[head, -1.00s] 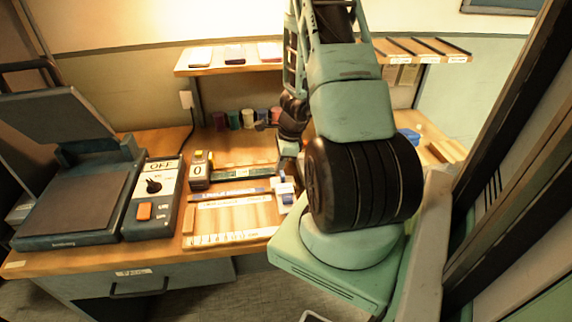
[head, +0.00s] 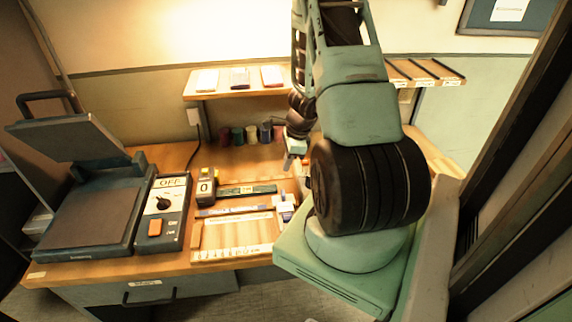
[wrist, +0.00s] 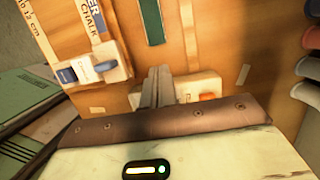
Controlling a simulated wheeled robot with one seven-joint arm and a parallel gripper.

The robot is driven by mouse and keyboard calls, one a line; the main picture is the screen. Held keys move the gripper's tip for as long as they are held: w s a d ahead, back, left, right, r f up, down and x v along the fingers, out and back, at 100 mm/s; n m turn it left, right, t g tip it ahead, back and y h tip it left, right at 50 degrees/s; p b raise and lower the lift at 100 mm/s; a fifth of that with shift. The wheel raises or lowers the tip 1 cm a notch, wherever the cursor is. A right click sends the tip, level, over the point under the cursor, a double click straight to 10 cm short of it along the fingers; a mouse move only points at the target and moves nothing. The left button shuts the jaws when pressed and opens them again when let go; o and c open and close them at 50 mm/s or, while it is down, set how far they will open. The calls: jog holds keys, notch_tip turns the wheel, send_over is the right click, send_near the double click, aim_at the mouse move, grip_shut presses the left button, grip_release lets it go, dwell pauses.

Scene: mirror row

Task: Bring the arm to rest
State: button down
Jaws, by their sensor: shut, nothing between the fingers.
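My arm rises from its base at the right of the head view and folds forward over the bench. My gripper (head: 295,162) hangs at the arm's far end, above the bench, and is partly hidden by my own arm. In the wrist view my gripper (wrist: 158,88) shows its two grey fingers pressed together with nothing between them. The fingers point toward the wooden bench (wrist: 205,50). A white block with an orange part (wrist: 205,90) lies behind the fingertips; I cannot tell the gap between them.
A press with a raised lid (head: 85,215) and a control box marked OFF (head: 163,215) stand at the left. A wooden tray (head: 235,232) lies in front. Several coloured cups (head: 237,136) stand under the shelf (head: 220,92). A dark frame (head: 510,150) is close at right.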

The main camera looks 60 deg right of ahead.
jog(key=shift+p+v, duration=0.3)
jog(key=shift+v, duration=0.55)
jog(key=w+a+r+n+y, duration=0.1)
jog(key=w+a+r+n, duration=0.25)
jog(key=a, duration=0.35)
jog(key=w+a+r+n, duration=0.3)
jog(key=a+n, duration=0.2)
jog(key=a, duration=0.3)
jog(key=w+a+r+n+y, duration=0.1)
jog(key=w+a+r+n, duration=0.25)
jog(key=a, duration=0.35)
jog(key=s+a+r+n+g, duration=0.1)
jog(key=s+a+r+n, duration=0.2)
jog(key=a+n, duration=0.35)
jog(key=s+a+r+n+g, duration=0.1)
jog(key=s+a+r+n, duration=0.25)
jog(key=a, duration=0.55)
jog(key=s+a+r+n+h, duration=0.1)
jog(key=s+a+r+n, duration=0.1)
jog(key=s+a+n, duration=0.2)
jog(key=s+a+r+n+h+b, duration=0.1)
jog(key=s+a+n, duration=0.3)
jog(key=s+n, duration=0.5)
jog(key=shift+s+a+r+n+h, duration=0.35)
jog(key=shift+r+n+h, duration=0.15)
jog(key=shift+r+h, duration=0.15)
